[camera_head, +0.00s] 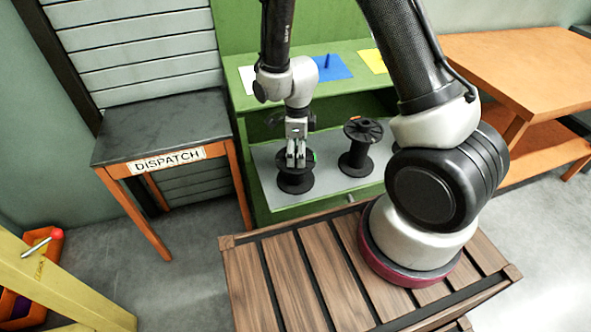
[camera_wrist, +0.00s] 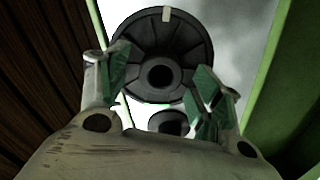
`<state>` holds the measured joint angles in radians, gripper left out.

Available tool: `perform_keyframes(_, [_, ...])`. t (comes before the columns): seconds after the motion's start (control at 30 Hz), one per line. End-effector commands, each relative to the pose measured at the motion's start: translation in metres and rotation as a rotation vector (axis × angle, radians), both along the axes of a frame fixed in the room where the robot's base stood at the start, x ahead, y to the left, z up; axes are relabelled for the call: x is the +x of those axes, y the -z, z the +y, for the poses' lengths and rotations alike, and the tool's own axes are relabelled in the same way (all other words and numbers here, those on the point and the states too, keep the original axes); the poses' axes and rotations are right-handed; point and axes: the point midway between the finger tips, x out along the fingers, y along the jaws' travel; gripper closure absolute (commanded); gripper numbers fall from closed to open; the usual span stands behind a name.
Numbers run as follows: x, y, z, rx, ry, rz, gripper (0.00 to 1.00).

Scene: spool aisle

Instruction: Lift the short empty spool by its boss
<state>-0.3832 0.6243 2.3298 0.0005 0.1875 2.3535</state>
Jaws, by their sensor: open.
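The short black spool (camera_head: 295,183) stands on the grey top of the green bench's lower shelf. My gripper (camera_head: 296,160) points down over it, with its fingers apart and seemingly empty. In the wrist view a dark round flange (camera_wrist: 190,50) with a hub hole lies beyond the fingertips (camera_wrist: 160,80), the hub showing between them. A pale tag (camera_wrist: 166,14) sits on its rim. Whether the fingers touch the spool cannot be told. The short spool's upper part is partly hidden by the fingers in the head view.
A taller black spool (camera_head: 360,149) stands to the right on the same shelf. White, blue (camera_head: 331,68) and yellow sheets lie on the green upper shelf (camera_head: 345,50). A dispatch table (camera_head: 165,125) is left, an orange table (camera_head: 520,55) right. A smaller dark round part (camera_wrist: 168,122) shows below the flange.

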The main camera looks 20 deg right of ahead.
Motion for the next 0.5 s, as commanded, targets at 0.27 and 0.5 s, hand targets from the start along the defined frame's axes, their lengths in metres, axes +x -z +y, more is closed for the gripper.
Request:
perform_keyframes(0.27, [0.0000,0.0025,0.0000,0.000,0.000,0.000,0.40])
perform_keyframes(0.5, [0.0000,0.0023,-0.0001,0.000,-0.001,0.000,0.84])
